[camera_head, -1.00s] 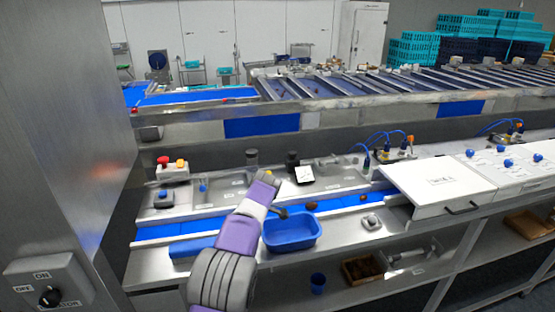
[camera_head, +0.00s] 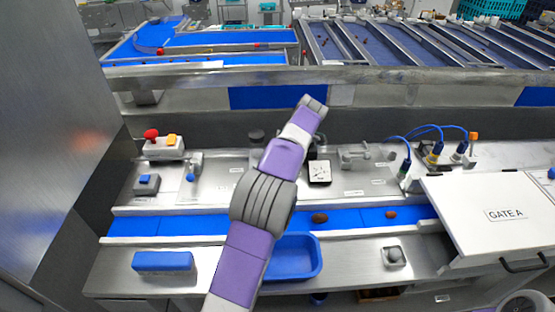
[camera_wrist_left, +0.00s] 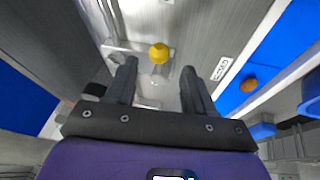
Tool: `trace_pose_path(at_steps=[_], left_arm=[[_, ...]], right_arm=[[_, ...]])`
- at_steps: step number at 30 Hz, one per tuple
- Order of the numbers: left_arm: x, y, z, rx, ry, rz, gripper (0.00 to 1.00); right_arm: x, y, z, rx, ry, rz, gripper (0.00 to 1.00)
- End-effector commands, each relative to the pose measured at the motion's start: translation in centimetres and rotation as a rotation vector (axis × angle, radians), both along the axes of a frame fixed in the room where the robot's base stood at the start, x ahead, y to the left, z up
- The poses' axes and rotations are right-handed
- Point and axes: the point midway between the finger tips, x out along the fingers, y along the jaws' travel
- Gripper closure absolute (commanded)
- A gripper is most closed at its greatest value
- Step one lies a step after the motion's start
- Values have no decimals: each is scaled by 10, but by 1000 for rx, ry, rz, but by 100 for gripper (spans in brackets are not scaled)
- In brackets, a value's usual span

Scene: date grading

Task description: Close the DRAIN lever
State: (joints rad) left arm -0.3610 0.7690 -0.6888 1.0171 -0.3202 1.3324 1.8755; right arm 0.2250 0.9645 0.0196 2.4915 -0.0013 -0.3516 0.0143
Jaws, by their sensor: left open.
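A round yellow knob (camera_wrist_left: 159,53) shows in the left wrist view, between and just beyond the fingertips, over a pale metal fitting. I cannot tell whether it belongs to the DRAIN lever. A small label (camera_wrist_left: 221,68) beside it is too blurred to read. My left gripper (camera_wrist_left: 158,68) is open, with nothing between its fingers. In the head view my purple arm reaches up across the middle, and its fingers cannot be made out there. A metal pipe fitting with a handle (camera_head: 366,155) lies right of the arm. No DRAIN label is readable. My right gripper is not seen.
A blue belt (camera_head: 350,221) carries brown dates (camera_head: 320,217). A blue tub (camera_head: 300,257) stands in front, partly behind my arm. The white GATE A box (camera_head: 490,215) is at right. A red and yellow button box (camera_head: 164,147) and a blue-knobbed lever (camera_head: 191,172) are at left.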

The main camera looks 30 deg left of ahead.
Motion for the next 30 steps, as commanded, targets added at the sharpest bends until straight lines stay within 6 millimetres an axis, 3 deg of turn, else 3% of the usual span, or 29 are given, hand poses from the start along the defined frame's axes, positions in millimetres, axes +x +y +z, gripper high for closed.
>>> trace_pose_path(at_steps=[3, 9, 18, 28, 30], left_arm=[[0, 8, -18, -1, 2, 1, 47], [1, 16, -35, 0, 1, -1, 47], [1, 17, -38, 0, -1, 0, 47], [1, 17, -37, 0, 0, -1, 96], [1, 17, -37, 0, 0, -1, 100]], right_arm=[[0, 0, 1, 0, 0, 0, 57], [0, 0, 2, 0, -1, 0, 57], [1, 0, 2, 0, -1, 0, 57], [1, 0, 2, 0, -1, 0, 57], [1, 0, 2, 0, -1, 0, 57]])
